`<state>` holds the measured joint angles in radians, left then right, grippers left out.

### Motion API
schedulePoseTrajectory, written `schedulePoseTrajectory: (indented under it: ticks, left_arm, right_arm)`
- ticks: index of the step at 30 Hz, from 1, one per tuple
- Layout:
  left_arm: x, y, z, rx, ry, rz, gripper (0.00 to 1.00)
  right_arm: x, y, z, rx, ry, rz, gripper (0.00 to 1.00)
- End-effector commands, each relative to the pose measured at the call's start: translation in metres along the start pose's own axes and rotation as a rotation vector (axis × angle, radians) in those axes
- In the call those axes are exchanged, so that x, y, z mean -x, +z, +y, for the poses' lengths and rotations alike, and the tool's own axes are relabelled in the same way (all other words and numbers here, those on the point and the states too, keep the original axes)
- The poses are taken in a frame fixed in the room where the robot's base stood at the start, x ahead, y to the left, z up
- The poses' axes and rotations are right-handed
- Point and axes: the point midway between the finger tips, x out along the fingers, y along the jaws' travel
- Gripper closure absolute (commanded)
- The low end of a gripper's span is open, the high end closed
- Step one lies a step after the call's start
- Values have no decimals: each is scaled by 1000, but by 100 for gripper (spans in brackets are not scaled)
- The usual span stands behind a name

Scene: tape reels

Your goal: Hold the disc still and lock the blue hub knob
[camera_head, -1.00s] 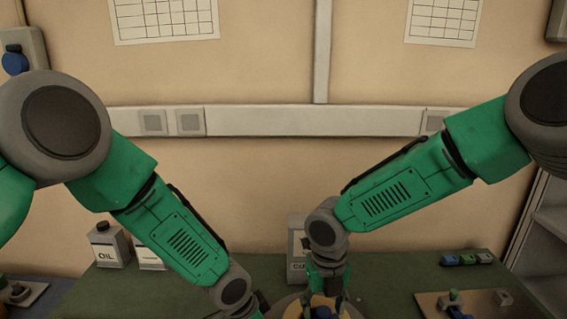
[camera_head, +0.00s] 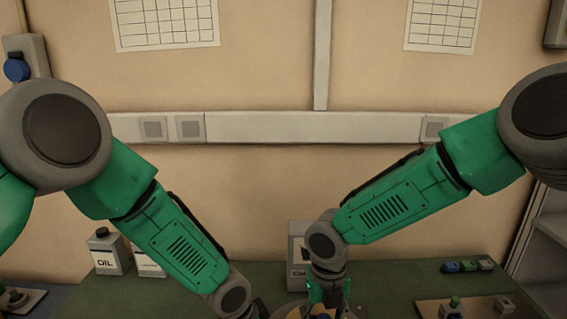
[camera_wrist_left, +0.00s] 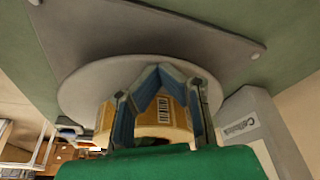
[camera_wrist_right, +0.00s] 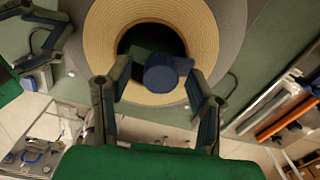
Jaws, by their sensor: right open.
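The disc shows in the right wrist view as a tan ring (camera_wrist_right: 107,22) on a grey flange (camera_wrist_right: 232,15), with a dark centre opening. The blue hub knob (camera_wrist_right: 161,74) stands at the ring's lower part. My right gripper (camera_wrist_right: 160,77) is open, its fingers on either side of the knob with gaps. In the left wrist view the tan roll (camera_wrist_left: 177,112) bears a barcode in front of the grey flange (camera_wrist_left: 85,88). My left gripper (camera_wrist_left: 160,70) is over the roll, fingertips close together; whether they pinch anything is unclear. The head view mostly hides both grippers.
A grey plate (camera_wrist_left: 190,30) lies behind the flange on the green table. An oil can (camera_head: 108,252) stands at left. A labelled container (camera_head: 298,262) stands behind my right wrist. A board with small parts (camera_head: 440,307) and coloured blocks (camera_head: 468,266) are at right.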

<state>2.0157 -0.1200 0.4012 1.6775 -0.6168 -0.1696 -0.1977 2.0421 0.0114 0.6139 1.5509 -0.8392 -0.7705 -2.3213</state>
Motion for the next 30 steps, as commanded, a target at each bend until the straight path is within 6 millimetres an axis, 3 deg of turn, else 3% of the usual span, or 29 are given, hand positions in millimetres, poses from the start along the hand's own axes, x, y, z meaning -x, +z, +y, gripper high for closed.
schedulePoseTrajectory:
  ticks: [1,5,16,17,26,30]
  left_arm:
    - [-1,1,2,0,3,-1,100]
    - [-1,1,2,0,3,-2,100]
    - [-1,1,2,0,3,-1,100]
    - [-1,1,2,0,3,-1,100]
    - [-1,1,2,0,3,-2,100]
    - [-1,1,2,0,3,-2,100]
  right_arm:
    - [0,0,0,0,0,0,52]
    - [0,0,0,0,0,0,96]
    - [0,0,0,-57,-1,0,96]
    - [0,0,0,-63,0,0,63]
    - [1,0,0,-60,0,0,62]
    - [11,0,0,-60,1,-1,62]
